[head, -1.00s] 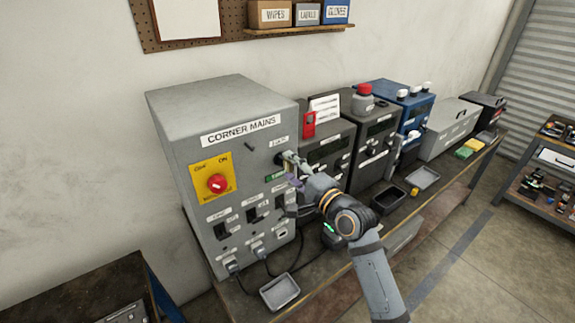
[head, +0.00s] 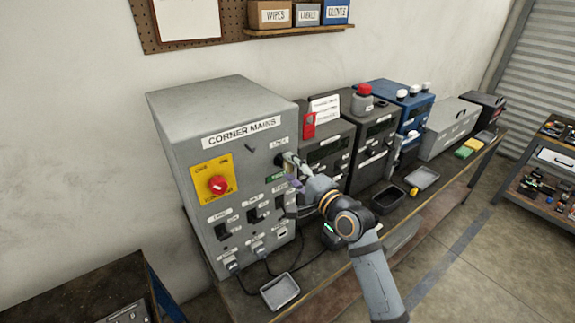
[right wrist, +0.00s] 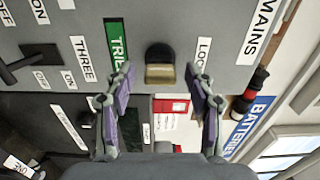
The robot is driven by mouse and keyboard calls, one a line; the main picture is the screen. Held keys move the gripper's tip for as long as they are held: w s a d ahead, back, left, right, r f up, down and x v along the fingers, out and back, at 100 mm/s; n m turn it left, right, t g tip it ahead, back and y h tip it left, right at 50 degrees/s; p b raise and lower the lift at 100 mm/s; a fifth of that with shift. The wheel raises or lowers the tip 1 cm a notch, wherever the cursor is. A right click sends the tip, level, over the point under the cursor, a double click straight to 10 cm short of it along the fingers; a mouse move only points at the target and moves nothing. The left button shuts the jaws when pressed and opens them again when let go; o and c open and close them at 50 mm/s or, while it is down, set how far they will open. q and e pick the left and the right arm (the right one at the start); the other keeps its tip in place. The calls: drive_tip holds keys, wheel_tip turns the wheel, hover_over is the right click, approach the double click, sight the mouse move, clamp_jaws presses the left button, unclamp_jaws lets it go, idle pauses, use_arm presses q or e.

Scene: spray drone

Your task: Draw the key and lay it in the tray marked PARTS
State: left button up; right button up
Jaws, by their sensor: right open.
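The grey CORNER MAINS cabinet (head: 165,120) carries a lock on its upper right front. In the right wrist view, the key (right wrist: 160,73) shows as a brass-coloured block in a dark round lock, between the TRIP and LOCK labels. My right gripper (right wrist: 162,82) is open, with one fingertip on each side of the key and a gap at both sides. In the head view, my right gripper (head: 291,168) is close to the cabinet front and partly hides the lock. A grey tray (head: 280,291) lies on the bench before the cabinet. No PARTS mark is readable. My left gripper is out of view.
A black tray (head: 388,198) and another grey tray (head: 423,178) lie farther right on the bench. Cables hang from the cabinet's lower sockets onto the bench. A red rotary switch (head: 217,185) and toggle switches stick out of the cabinet front. Other instrument boxes stand beside it.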

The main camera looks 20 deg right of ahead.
clamp_jaws()
idle(0.4)
drive_tip(key=shift+s, duration=0.1)
drive_tip(key=shift+p+v, duration=1.7)
drive_tip(key=shift+v, duration=1.2)
drive_tip(key=d+f+m+t+h+b, duration=0.1)
drive_tip(key=d+f+m+h+b, duration=0.35)
drive_tip(key=f, duration=0.65)
drive_tip(key=s+a+f+h+b, duration=0.1)
drive_tip(key=s+a+f, duration=0.1)
drive_tip(key=f, duration=0.3)
drive_tip(key=s+a+f+b, duration=0.1)
drive_tip(key=s+a+f, duration=0.1)
drive_tip(key=f, duration=0.4)
drive_tip(key=shift+s+h, duration=0.35)
drive_tip(key=shift+s, duration=0.5)
